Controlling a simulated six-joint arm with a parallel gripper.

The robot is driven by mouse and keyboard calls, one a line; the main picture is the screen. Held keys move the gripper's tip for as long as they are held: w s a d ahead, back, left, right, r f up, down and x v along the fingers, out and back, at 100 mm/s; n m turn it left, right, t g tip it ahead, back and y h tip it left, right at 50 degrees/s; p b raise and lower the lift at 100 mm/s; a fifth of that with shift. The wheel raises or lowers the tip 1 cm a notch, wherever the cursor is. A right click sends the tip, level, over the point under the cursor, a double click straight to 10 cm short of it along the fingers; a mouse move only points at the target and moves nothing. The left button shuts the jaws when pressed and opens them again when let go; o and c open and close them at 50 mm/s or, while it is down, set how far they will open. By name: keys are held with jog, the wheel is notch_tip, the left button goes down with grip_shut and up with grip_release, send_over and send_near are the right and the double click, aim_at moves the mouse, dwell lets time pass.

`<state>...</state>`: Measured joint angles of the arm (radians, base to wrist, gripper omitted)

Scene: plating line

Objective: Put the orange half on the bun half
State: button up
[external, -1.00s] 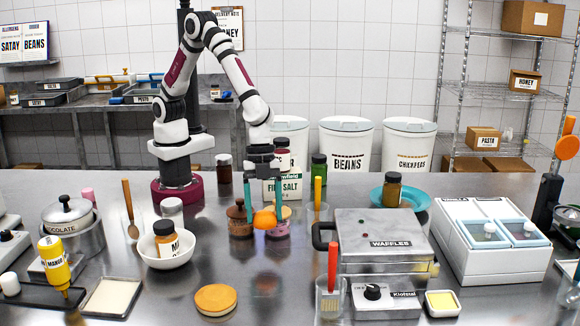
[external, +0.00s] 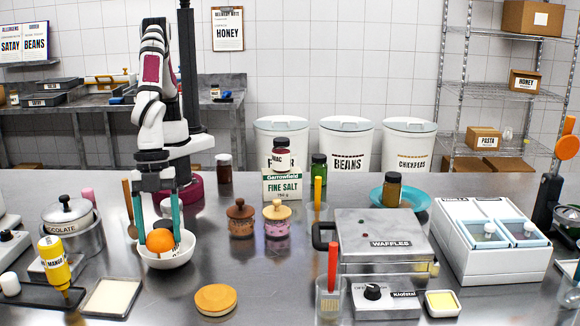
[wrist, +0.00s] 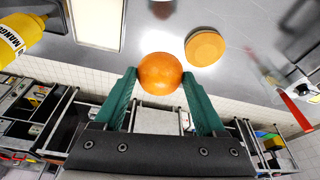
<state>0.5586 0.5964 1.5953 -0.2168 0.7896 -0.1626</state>
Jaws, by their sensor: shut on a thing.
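The orange half (external: 160,240) is held between the teal fingers of my gripper (external: 157,232), in front of or above the white bowl (external: 168,262) at the left in the external view. In the wrist view the orange half (wrist: 160,73) sits between the fingertips (wrist: 162,82), its rounded side showing. The bun half (external: 216,299), a flat tan disc, lies on the steel table at the front, right of and nearer the camera than my gripper. The bun half also shows in the wrist view (wrist: 204,47), up and right of the orange half, apart from it.
A yellow mango bottle (external: 54,262) and a pale tray (external: 112,297) stand left of the bun half. Two lidded jars (external: 241,218) stand behind it and the waffle maker (external: 380,240) is to the right. The table around the bun half is clear.

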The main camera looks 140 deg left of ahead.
send_over(215, 294)
jog(key=f, duration=0.6)
jog(key=shift+s+a+f, duration=0.1)
jog(key=shift+s+a, duration=0.1)
jog(key=shift+s, duration=0.2)
jog(key=shift+f, duration=2)
jog(key=o, duration=1.5)
jog(key=shift+f, duration=0.15)
jog(key=s+a+r, duration=0.3)
jog(key=s+r, duration=0.1)
jog(key=r, duration=0.4)
jog(key=s+a+r, duration=0.3)
jog(key=a+r, duration=0.1)
jog(key=r, duration=0.4)
jog(key=s+a+r+g+y, duration=0.1)
jog(key=s+a, duration=0.4)
jog(key=s, duration=0.5)
jog(key=s+a+g+y, duration=0.1)
jog(key=s+a, duration=0.5)
jog(key=s, duration=0.4)
jog(key=s+a+r+n+y, duration=0.1)
jog(key=s+a, duration=0.4)
jog(key=s, duration=0.5)
jog(key=shift+s+a+r+g+y, duration=0.3)
jog(key=shift+a+r+g, duration=0.05)
jog(key=shift+a+g, duration=0.05)
